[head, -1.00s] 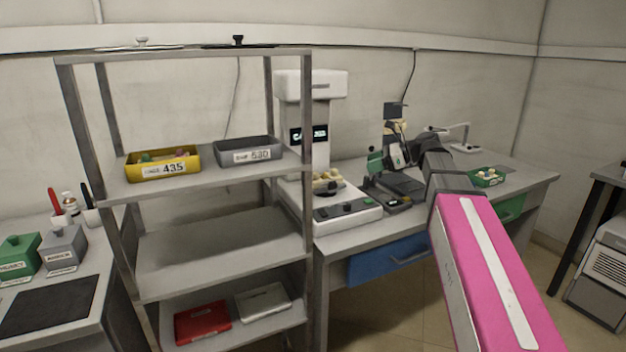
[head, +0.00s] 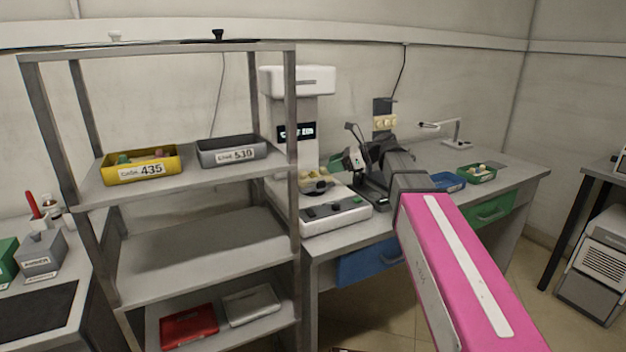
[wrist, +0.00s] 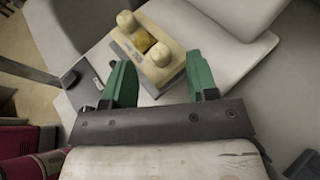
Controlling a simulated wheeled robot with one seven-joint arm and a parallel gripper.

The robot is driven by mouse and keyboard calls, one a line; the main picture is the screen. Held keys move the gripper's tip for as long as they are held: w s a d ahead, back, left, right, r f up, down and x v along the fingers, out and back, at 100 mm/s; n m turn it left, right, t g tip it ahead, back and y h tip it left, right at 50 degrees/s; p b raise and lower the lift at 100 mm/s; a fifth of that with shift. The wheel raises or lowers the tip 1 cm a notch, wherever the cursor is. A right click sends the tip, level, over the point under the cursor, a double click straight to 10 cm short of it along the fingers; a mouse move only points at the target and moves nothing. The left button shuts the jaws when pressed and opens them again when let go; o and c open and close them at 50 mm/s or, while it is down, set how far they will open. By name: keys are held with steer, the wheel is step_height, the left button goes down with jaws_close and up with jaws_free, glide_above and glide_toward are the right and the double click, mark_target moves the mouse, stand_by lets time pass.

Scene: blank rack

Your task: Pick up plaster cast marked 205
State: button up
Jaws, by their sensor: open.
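A cream plaster cast with two pale stumps and a golden block between them (wrist: 165,62) lies just beyond my fingertips in the wrist view. A small label shows on its near side, but I cannot read its number. It appears to be the cast on the white machine's bed (head: 317,186) in the head view. My gripper (wrist: 160,82) has green fingers, open and empty, with the cast ahead of the gap between them. In the head view my gripper (head: 352,160) is beside the machine, partly hidden by its own arm.
The white machine (head: 335,212) stands on the bench beside a grey rack (head: 292,150). The rack holds a yellow bin marked 435 (head: 140,172) and a grey bin marked 530 (head: 232,153). A blue tray (head: 449,182) and green tray (head: 490,178) lie right. Another cream piece (head: 384,123) shows behind.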

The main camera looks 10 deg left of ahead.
steer(key=x, duration=0.2)
steer(key=shift+a+f, duration=0.15)
steer(key=shift+a, duration=0.15)
jaws_close()
